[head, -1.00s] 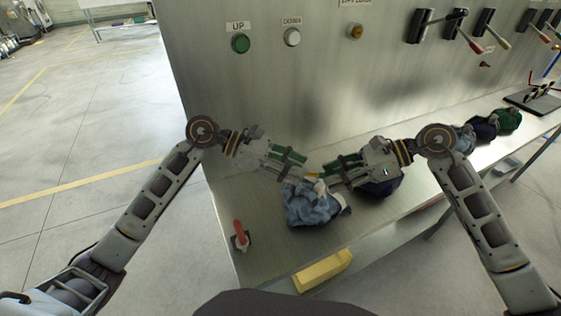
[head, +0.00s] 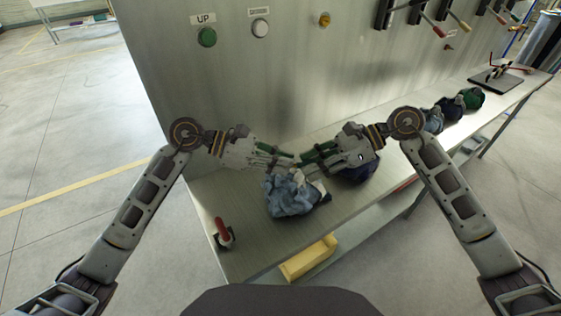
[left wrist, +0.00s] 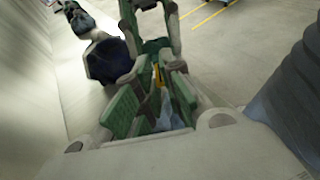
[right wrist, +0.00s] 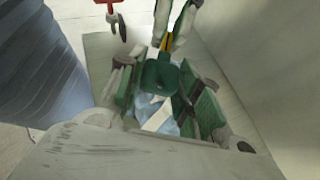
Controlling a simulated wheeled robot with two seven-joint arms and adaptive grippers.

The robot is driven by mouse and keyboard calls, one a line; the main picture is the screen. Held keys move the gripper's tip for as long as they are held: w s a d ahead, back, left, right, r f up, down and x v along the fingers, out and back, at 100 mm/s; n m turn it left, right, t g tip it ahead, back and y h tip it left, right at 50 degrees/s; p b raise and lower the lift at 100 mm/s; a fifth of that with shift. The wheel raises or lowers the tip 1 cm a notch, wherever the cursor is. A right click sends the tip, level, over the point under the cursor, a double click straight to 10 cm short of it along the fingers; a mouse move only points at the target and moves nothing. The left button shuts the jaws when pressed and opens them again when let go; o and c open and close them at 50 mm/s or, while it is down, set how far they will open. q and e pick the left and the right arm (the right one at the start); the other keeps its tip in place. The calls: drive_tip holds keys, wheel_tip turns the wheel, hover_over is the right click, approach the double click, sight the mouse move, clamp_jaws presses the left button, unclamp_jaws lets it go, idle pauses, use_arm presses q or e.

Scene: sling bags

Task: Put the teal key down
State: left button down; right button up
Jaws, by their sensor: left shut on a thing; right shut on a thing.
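The teal key (right wrist: 161,75) shows in the right wrist view, its teal part between the fingers of my right gripper (right wrist: 165,105) and a yellow part pointing toward my left gripper. The yellow part (left wrist: 157,76) also shows between the fingers of my left gripper (left wrist: 152,105) in the left wrist view. Both grippers are shut, and they face each other tip to tip. In the head view my left gripper (head: 290,160) and right gripper (head: 305,157) hide most of the key, just above a light blue bag (head: 288,196) on the metal bench.
A dark purple bag (head: 362,172) lies behind my right gripper. More bags (head: 447,108) stand farther along the bench (head: 255,245). A red-handled item (head: 223,232) is near its front left corner, with bare metal around it. A panel (head: 250,90) with buttons rises behind.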

drive_tip(key=o, duration=1.1)
drive_tip(key=shift+o, duration=0.2)
drive_tip(key=shift+d, duration=0.1)
drive_tip(key=s+v, duration=0.1)
drive_tip(key=v, duration=1)
drive_tip(key=shift+w+d+r, duration=0.3)
drive_tip(key=shift+w+d, duration=0.05)
drive_tip(key=shift+w, duration=0.2)
drive_tip(key=shift+r, duration=0.1)
